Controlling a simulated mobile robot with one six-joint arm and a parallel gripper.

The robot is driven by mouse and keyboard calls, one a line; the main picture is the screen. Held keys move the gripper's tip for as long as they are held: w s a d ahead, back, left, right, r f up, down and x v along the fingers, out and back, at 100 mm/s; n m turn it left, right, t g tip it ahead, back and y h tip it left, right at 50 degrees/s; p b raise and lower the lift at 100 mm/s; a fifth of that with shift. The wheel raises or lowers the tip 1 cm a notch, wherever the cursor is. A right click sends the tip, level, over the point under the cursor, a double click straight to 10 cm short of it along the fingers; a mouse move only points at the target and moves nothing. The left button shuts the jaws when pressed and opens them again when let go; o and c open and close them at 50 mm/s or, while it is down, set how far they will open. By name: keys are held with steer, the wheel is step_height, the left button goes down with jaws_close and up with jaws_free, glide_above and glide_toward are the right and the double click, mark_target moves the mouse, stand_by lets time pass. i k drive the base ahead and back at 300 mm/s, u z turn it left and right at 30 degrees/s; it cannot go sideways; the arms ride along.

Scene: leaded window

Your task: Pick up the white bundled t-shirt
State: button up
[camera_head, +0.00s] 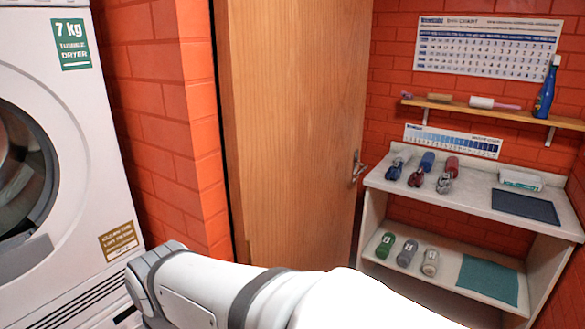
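A small off-white rolled bundle (430,262) lies on the lower shelf of the white shelf unit, at the right end of a row of rolls. It may be the white bundled t-shirt, but it is too small to tell. A folded white item (521,178) lies flat on the top of the unit at the back right. My white arm crosses the bottom of the view from the right to the lower left. My gripper is not in view, and no bundle is seen in it.
A grey roll (407,252) and a green roll (386,245) lie beside the off-white one. A teal mat (488,281) is right of them. Several coloured rolls and a dark mat (525,207) are on top. A tumble dryer (85,185) and wooden door (290,130) stand left.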

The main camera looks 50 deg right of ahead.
mark_target(445, 183)
steer(key=z, duration=2.45)
